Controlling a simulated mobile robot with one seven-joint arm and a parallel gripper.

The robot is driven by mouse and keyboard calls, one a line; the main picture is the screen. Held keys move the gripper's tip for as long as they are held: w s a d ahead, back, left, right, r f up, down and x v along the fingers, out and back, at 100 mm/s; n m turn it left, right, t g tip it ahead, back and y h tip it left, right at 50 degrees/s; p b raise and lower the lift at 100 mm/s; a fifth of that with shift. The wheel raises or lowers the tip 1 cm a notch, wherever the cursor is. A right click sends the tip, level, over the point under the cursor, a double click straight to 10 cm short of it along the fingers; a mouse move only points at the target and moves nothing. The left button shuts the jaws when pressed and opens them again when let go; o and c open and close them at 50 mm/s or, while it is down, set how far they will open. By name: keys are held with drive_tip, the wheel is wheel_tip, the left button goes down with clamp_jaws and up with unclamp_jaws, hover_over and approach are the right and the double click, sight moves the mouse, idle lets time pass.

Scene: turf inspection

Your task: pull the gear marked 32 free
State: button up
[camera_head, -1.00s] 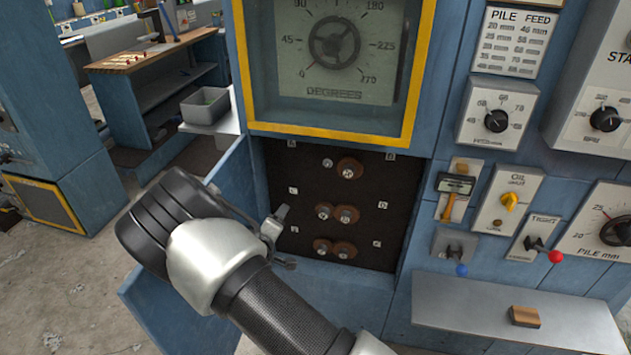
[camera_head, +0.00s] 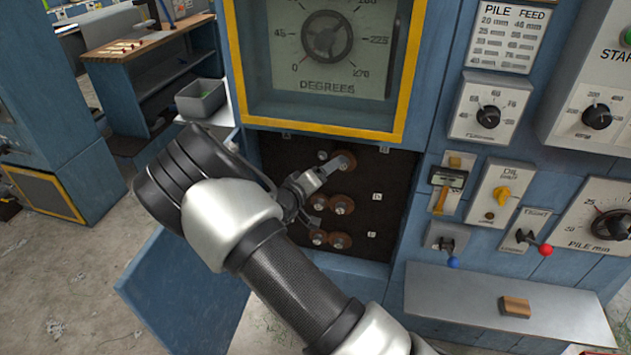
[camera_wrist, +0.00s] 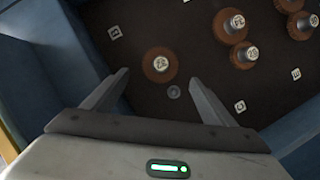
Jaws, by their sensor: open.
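Small brown gears with pale number caps sit on a dark panel inside the blue cabinet. In the wrist view one gear (camera_wrist: 161,66) stands alone between my open fingers, not visibly touched by either. Its cap number is turned and blurred; it may read 32. It is the right position of the top row in the head view (camera_head: 346,168), partly covered by a finger. My gripper (camera_wrist: 160,77) is open and empty in front of the panel. A bare round peg (camera_wrist: 174,92) lies beside this gear.
Several other gears sit in the lower rows, such as one with a blurred number (camera_wrist: 229,26) and its neighbour (camera_wrist: 244,55). The blue cabinet door (camera_head: 185,290) hangs open at the left. A yellow-framed dial window (camera_head: 325,128) is above. A grey shelf (camera_head: 450,298) juts out lower right.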

drive_tip(key=x, duration=0.8)
drive_tip(key=shift+w+d, duration=0.15)
drive_tip(key=shift+w, duration=0.1)
drive_tip(key=c, duration=1.2)
drive_tip(key=shift+o, duration=1.4)
drive_tip(key=shift+c, duration=1.1)
drive_tip(key=shift+s, duration=0.15)
drive_tip(key=shift+s+a, duration=0.35)
drive_tip(key=shift+s, duration=0.5)
drive_tip(key=shift+s+a+r, duration=0.1)
drive_tip(key=shift+s, duration=0.15)
